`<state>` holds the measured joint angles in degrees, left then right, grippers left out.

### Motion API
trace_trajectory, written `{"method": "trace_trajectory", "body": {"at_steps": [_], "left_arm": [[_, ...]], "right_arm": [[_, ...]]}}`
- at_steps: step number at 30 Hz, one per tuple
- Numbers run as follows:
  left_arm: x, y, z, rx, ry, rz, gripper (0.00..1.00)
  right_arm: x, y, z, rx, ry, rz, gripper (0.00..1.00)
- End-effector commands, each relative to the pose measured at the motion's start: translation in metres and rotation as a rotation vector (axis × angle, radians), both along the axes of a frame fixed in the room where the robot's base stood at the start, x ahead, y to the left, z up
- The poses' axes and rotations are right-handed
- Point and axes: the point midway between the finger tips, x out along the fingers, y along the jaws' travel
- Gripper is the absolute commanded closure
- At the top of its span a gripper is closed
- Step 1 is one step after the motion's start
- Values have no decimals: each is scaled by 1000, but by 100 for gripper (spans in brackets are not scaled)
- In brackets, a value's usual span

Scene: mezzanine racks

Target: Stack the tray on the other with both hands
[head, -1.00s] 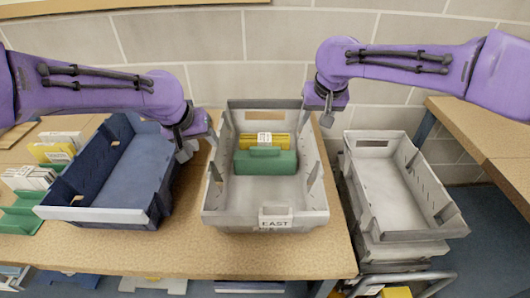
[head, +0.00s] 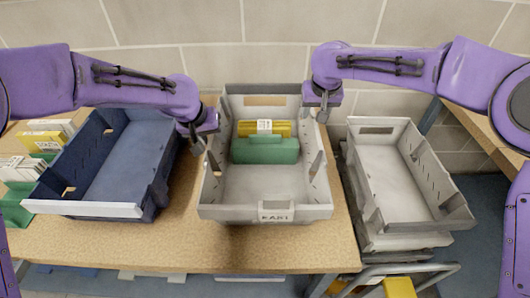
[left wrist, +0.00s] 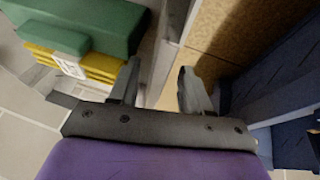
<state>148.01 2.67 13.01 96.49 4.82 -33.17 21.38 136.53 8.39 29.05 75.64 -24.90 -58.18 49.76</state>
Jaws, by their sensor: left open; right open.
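A grey tray (head: 265,208) with a white label on its near end stands on the wooden bench. It holds a green block (head: 265,150) and a yellow bundle (head: 263,128). My left gripper (head: 204,140) is open at the tray's left wall; in the left wrist view its fingers (left wrist: 160,88) sit on either side of the wall's rim (left wrist: 168,50). My right gripper (head: 321,114) is open at the right wall, towards the far end; its contact is unclear. Another empty grey tray (head: 392,190) tops a stack at the right.
A dark blue tray (head: 125,172) stands left of the grey tray, with a narrow strip of bench between. White and yellow bundles (head: 40,140) lie at the far left. A wooden table (head: 480,125) stands at the back right, and a wall closes the back.

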Motion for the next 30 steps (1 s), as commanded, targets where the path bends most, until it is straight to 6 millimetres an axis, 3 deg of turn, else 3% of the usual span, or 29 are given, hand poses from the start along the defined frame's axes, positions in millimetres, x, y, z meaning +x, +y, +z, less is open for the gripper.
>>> {"method": "trace_trajectory", "body": {"at_steps": [6,17,18,22,30], "left_arm": [[11,-5,-26,0,1,-1,52],[13,-6,-31,0,-1,-1,52],[13,-6,-31,0,-1,-1,59],[13,-6,-31,0,-1,-1,100],[13,-7,-29,-2,-4,0,100]], "right_arm": [[11,0,-27,1,1,-1,52],[13,0,-32,0,-1,-1,52],[13,0,-32,0,-1,0,58],[13,0,-32,0,-1,0,100],[13,1,-30,1,-3,0,100]]}}
